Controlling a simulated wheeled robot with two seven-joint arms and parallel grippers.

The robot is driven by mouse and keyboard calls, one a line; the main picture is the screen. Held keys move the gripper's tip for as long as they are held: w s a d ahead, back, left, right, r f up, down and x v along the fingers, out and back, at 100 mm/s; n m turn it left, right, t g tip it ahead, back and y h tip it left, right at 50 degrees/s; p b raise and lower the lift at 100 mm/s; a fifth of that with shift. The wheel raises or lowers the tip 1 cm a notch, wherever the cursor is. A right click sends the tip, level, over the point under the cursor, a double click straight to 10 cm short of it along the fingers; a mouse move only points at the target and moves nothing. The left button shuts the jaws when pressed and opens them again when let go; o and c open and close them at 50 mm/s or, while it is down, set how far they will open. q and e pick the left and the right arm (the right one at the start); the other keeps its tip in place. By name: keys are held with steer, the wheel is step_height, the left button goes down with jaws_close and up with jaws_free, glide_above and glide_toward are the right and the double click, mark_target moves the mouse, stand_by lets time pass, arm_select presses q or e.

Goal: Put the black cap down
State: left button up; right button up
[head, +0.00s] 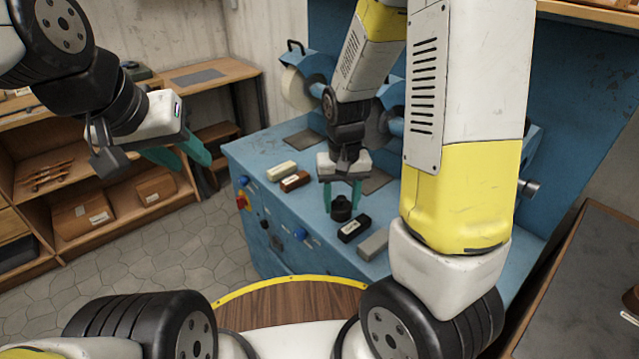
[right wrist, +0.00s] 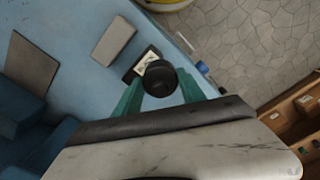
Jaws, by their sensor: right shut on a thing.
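The black cap (head: 341,209) is a small dark round piece with a narrower top. My right gripper (head: 342,196) points down over the blue bench (head: 248,158) and is shut on the cap. In the right wrist view the cap (right wrist: 160,79) sits between the green fingertips (right wrist: 160,92). The cap is upright, at or just above the bench top; I cannot tell whether it touches. My left gripper (head: 196,165) is open and empty, away to the left, in front of the wooden shelves.
A black labelled block (head: 354,229) lies close to the cap's right, with a grey block (head: 374,245) beyond it. A cream block (head: 282,171) and a brown block (head: 295,181) lie to the left. Grinding wheels (head: 299,89) stand behind. Bare bench top lies left of the cap.

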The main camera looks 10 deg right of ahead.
steer(key=s+a, duration=0.1)
steer(key=s, duration=0.4)
steer(key=w, duration=0.5)
steer(key=w+f, duration=0.1)
steer(key=w, duration=0.4)
steer(key=w+a+f, duration=0.1)
steer(key=w, duration=0.4)
steer(key=shift+w+a+f, duration=0.1)
steer(key=shift+w+f, duration=0.05)
steer(key=shift+w, duration=0.1)
steer(key=shift+s+f, duration=0.1)
steer(key=shift+f, duration=1.65)
steer(key=shift+f, duration=0.15)
steer(key=o, duration=1.3)
